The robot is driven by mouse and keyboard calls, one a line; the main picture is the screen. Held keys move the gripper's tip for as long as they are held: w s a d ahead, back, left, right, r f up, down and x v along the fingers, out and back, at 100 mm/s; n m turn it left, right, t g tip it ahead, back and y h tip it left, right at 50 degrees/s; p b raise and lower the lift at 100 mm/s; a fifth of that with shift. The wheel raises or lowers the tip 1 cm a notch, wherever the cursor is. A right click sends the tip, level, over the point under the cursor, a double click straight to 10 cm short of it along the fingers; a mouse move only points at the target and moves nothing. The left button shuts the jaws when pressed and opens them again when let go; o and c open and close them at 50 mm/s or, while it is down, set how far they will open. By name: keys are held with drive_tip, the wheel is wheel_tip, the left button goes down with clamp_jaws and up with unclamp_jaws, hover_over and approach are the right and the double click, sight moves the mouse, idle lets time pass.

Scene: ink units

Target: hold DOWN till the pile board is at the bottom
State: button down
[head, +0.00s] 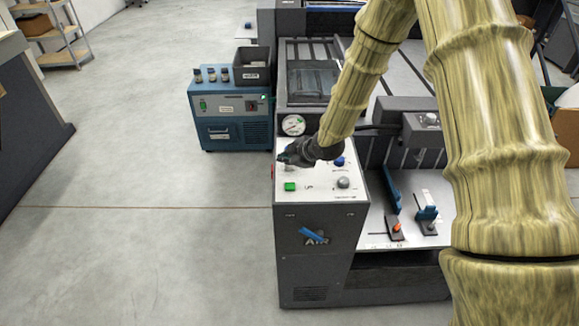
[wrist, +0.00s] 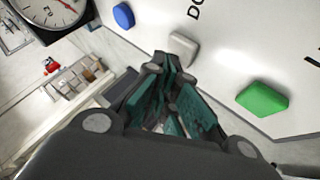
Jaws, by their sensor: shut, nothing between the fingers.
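The white control panel (head: 316,182) tops a dark grey machine housing. My gripper (head: 290,157) is shut and empty over the panel's far left part, hiding what lies under it. In the wrist view my gripper (wrist: 172,72) points at a pale grey button (wrist: 183,48), with its tips right beside or against it; I cannot tell if they touch. Black letters starting "DO" (wrist: 196,9) stand near that button, partly cut off. A pale board (head: 374,222), seemingly the pile board, lies right of the housing, well below the panel, above a dark gap.
A green button (head: 290,187), a grey knob (head: 343,183) and a blue button (head: 339,161) share the panel. A gauge (head: 293,125) stands behind it. A blue unit (head: 232,118) stands on the floor to the left. The floor at front left is clear.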

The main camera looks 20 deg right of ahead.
sight(287, 167)
drive_tip(key=shift+f+b, duration=0.3)
drive_tip(key=shift+f, duration=0.15)
idle(2.8)
drive_tip(key=shift+r, duration=0.1)
drive_tip(key=shift+r+p, duration=0.55)
drive_tip(key=shift+r, duration=0.25)
drive_tip(key=shift+r+p, duration=1.55)
drive_tip(key=shift+r, duration=1)
